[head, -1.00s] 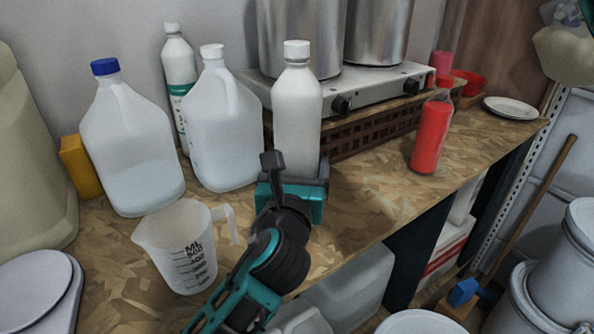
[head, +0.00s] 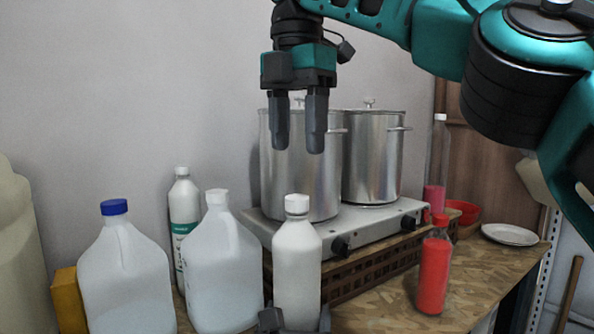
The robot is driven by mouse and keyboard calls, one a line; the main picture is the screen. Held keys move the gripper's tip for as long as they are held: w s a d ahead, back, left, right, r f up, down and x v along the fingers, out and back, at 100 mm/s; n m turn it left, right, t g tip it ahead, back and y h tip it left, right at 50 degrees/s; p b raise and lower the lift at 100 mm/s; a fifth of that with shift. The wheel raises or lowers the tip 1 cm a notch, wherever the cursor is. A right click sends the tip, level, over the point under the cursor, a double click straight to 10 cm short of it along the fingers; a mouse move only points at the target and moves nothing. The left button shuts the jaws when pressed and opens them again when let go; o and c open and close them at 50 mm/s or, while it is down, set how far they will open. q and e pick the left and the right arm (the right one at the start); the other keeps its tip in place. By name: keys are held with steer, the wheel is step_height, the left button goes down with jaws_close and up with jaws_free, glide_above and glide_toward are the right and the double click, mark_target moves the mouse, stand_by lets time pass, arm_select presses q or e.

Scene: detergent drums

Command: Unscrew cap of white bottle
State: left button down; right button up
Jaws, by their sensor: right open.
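The white bottle (head: 298,265) with its white cap (head: 297,204) on top stands upright at the front of the workbench. My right gripper (head: 299,150) comes from the upper right. It points down, open and empty, above the cap, with clear space between. Behind its fingers is a steel pot. Only the tip of my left gripper (head: 296,327) shows at the bottom edge. Its dark parts lie on both sides of the bottle's lower body. Whether they press on the bottle I cannot tell.
Jugs (head: 222,270) (head: 125,275) and a labelled bottle (head: 184,222) stand left of the white bottle. Steel pots (head: 345,190) (head: 372,160) on a burner (head: 375,236) stand behind. A red bottle (head: 434,275) stands right, with bare wood (head: 375,307) between.

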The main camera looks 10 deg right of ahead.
mark_target(298, 197)
steer(key=m, duration=0.7)
steer(key=shift+m, duration=0.3)
steer(key=m, duration=1)
steer(key=shift+m, duration=0.4)
steer(key=m, duration=0.3)
steer(key=shift+m, duration=0.4)
steer(key=m, duration=1)
steer(key=shift+m, duration=0.4)
steer(key=m, duration=1.4)
steer(key=shift+f+m, duration=0.3)
steer(key=shift+f, duration=3.7)
